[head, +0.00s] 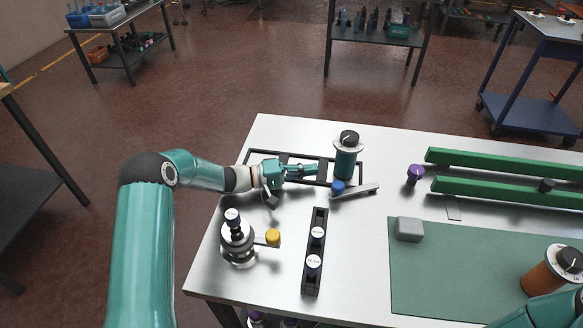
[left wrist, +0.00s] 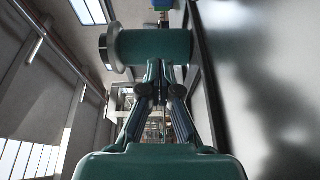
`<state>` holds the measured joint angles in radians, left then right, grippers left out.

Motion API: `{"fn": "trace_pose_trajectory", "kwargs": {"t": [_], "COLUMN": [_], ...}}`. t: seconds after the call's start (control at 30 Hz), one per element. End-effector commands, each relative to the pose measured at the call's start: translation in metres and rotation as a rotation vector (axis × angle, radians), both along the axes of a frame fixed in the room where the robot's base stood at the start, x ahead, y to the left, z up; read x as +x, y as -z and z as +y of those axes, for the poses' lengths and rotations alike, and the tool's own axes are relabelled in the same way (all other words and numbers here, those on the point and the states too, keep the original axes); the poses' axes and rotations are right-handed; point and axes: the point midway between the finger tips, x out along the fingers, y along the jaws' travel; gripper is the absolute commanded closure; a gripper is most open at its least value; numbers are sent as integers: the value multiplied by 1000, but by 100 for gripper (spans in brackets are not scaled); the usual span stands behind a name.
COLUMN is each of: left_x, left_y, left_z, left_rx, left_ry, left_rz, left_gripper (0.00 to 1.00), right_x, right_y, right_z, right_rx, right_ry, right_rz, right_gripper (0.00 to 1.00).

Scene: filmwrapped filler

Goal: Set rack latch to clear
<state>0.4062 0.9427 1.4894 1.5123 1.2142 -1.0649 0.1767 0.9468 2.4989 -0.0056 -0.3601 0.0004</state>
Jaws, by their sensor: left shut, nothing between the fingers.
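My left gripper (head: 314,170) reaches in from the left above a black rectangular frame (head: 262,153) on the table. It is shut and empty, its fingertips pointing at a teal cylinder (head: 345,163) with a white disc and black knob on top. In the left wrist view the closed fingertips (left wrist: 152,89) are just short of the teal cylinder (left wrist: 155,47); contact cannot be told. A flat grey lever (head: 360,190) with a blue knob (head: 338,186) lies in front of the cylinder. No part is clearly marked as the rack latch. My right gripper is not in view.
A black rack (head: 309,275) with white-capped vials stands in front. Left of it is a silver device (head: 237,245) with a yellow-knobbed arm (head: 272,237). A green mat (head: 440,270), grey block (head: 409,229), purple-topped piece (head: 415,173), green rails (head: 500,190) and orange canister (head: 543,280) lie right.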

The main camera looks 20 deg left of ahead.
Motion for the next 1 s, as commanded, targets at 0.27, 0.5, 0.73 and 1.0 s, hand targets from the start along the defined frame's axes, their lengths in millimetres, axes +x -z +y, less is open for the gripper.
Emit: {"fn": "trace_pose_trajectory", "kwargs": {"t": [0.27, 0.5, 0.73, 1.0], "left_x": [-5, -15, -15, -26], "left_y": [-2, 1, 2, 7], "left_z": [-37, -48, -48, -54], "left_rx": [-2, 0, -1, 0], "left_ry": [1, -1, -1, 2], "left_rz": [3, 0, -1, -1], "left_gripper": [100, 100, 100, 100], "right_x": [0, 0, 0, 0], "right_y": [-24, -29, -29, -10], "right_z": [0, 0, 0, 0], "right_rx": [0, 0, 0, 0], "right_ry": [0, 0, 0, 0], "right_rz": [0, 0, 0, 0], "right_gripper": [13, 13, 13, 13]}}
